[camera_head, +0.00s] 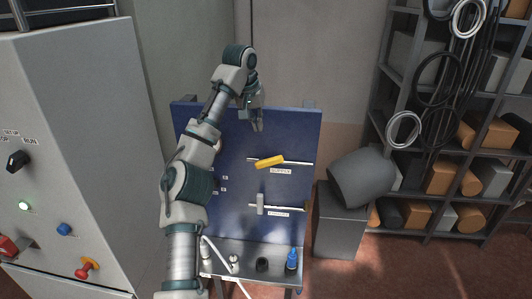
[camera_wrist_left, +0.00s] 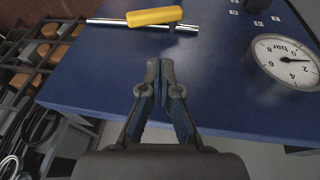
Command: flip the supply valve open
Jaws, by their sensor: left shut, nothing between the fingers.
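The supply valve's yellow handle (camera_head: 269,161) lies nearly along its horizontal pipe, slightly tilted, on the blue panel (camera_head: 225,125). A small label sits just below it. In the left wrist view the yellow handle (camera_wrist_left: 154,16) is at the top, in front of the silver pipe (camera_wrist_left: 108,21). My left gripper (camera_head: 258,126) is in front of the panel's upper part, above the handle and apart from it. In the left wrist view its fingertips (camera_wrist_left: 160,64) are together with nothing between them. My right gripper does not show.
A lower pipe carries a grey upright handle (camera_head: 260,203). A pressure gauge (camera_wrist_left: 288,62) is on the panel. A shelf below holds a blue bottle (camera_head: 292,259) and small parts. A control cabinet (camera_head: 85,130) stands left; a grey bin (camera_head: 363,179) and loaded shelving (camera_head: 400,75) stand right.

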